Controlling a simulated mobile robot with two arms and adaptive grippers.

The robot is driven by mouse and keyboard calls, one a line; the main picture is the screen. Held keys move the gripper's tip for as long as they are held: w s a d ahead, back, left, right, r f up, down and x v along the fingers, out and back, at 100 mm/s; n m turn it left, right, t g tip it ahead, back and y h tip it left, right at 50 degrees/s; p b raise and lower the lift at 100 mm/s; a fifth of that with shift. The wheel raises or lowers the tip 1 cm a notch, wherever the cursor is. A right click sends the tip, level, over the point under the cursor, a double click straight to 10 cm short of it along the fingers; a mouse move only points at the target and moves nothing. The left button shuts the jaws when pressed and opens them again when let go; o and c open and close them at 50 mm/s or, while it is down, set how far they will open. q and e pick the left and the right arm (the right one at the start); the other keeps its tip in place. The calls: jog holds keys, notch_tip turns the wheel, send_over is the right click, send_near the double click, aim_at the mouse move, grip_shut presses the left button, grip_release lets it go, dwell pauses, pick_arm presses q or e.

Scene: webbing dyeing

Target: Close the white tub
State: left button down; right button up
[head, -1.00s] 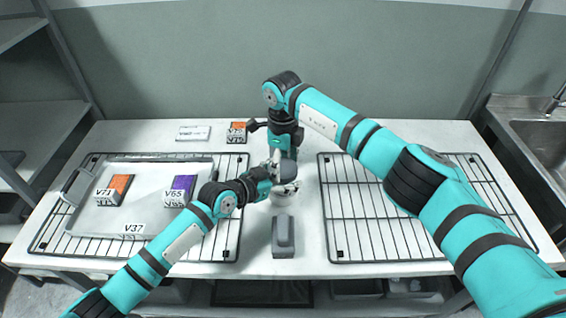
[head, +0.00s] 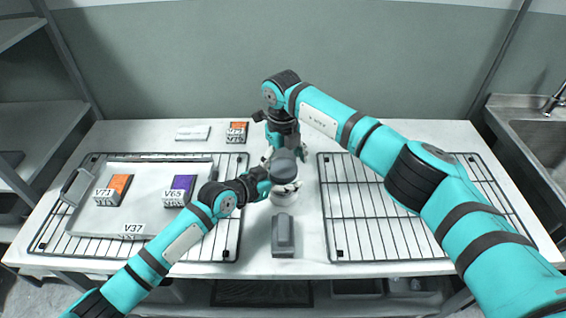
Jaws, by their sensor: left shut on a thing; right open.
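The white tub (head: 284,198) stands on the table between the two racks. A dark grey round piece (head: 286,166) shows directly above it, probably its lid; I cannot tell whether it is seated. My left gripper (head: 287,186) reaches in from the left and is shut at the tub's upper part, partly hiding it.
A dark grey block (head: 283,232) lies in front of the tub. A tray (head: 143,168) with orange and purple labelled boxes sits on the left rack (head: 238,225). The right rack (head: 365,235) is empty. More small boxes (head: 237,132) stand at the back. A sink is at the right.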

notch_tip(320, 180, up, 12)
dwell(0.4)
jog(key=shift+f, duration=0.1)
pick_arm(q)
grip_release()
jog(key=v, duration=1.2)
